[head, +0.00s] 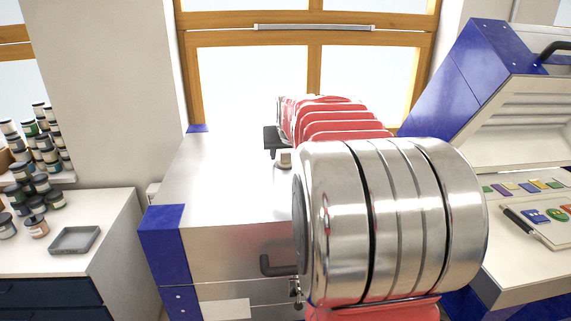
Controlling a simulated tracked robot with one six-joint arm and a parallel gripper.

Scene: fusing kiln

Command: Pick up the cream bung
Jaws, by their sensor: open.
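The cream bung (284,160) is a small pale plug on the white top of the closed kiln (205,185), towards its right side. My gripper (273,146) shows as a dark shape at the end of my red arm, just above and to the left of the bung in the picture. It is open. I see no gap between it and the bung clearly enough to tell whether they touch. The large metal joint of my arm hides the right part of the kiln top.
An open blue kiln (450,75) stands at right, with colored glass pieces on the surface before it. At left, a grey tray (75,240) and several jars (40,150) are on a white cabinet. A window is behind. The left kiln top is clear.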

